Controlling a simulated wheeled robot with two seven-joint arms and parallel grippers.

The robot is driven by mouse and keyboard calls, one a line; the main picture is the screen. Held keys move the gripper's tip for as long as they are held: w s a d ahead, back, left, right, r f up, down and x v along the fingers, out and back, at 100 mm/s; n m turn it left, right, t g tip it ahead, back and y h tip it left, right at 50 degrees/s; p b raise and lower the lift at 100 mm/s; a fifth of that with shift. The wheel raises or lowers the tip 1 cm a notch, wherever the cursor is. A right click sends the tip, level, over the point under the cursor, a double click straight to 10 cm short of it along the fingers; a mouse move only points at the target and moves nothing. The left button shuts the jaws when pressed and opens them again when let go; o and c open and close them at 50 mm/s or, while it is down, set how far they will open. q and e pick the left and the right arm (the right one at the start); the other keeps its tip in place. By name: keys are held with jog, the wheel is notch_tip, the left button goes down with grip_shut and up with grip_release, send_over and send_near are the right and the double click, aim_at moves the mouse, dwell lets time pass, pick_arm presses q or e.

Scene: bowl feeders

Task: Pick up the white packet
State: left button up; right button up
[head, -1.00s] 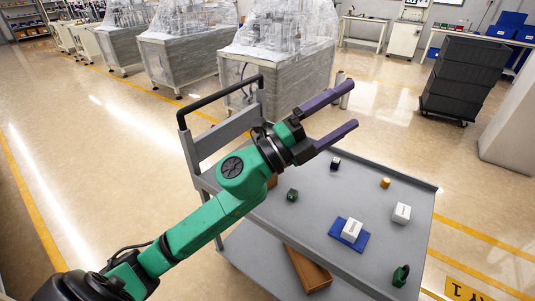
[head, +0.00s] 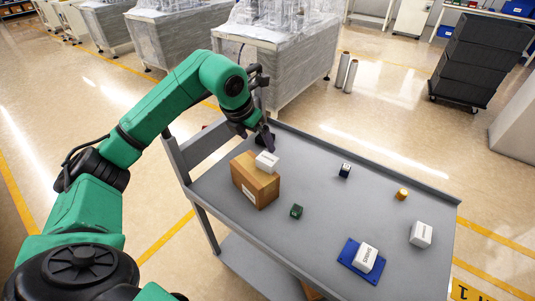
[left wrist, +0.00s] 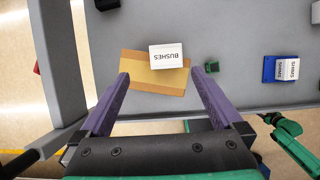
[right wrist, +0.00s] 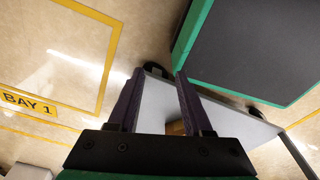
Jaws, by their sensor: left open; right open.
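In the head view the packet (head: 267,162) and the box (head: 256,186) are at the cart's far left end. My left gripper (head: 264,136) points down just behind and above the packet. My right gripper (right wrist: 158,74) is open and empty, low beside the cart.
The grey cart top (head: 310,170) has a raised rim. On it are a green block (head: 296,211), a dark blue block (head: 345,170), an orange item (head: 402,194) and the blue plate (head: 346,254). The middle of the cart top is mostly clear. The cart handle stands at the left.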

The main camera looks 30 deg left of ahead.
aim_at(268, 158)
pick_arm(q)
jog(key=x, duration=0.4)
jog(key=shift+s+d+f+p, duration=0.25)
jog(key=shift+d+f+p, duration=0.1)
jog(key=shift+f+p, duration=0.05)
jog(key=x, duration=0.2)
jog(key=p+x, duration=0.1)
jog(key=x, duration=0.2)
jog(key=shift+w+d+f+p, duration=0.2)
jog(key=shift+w+d+p, duration=0.05)
jog(key=shift+p, duration=0.1)
jog(key=shift+f, duration=0.15)
jog(key=shift+w+a, duration=0.1)
jog(key=shift+c, duration=1.2)
grip_shut()
pick_arm(e)
jog(key=shift+g, duration=0.3)
jog(key=s+r, duration=0.1)
jog(key=s+d+r, duration=0.1)
jog(key=s, duration=0.1)
jog(key=shift+s+d+r, duration=0.1)
jog(key=shift+d+r, duration=0.05)
jog(key=shift+r, duration=0.1)
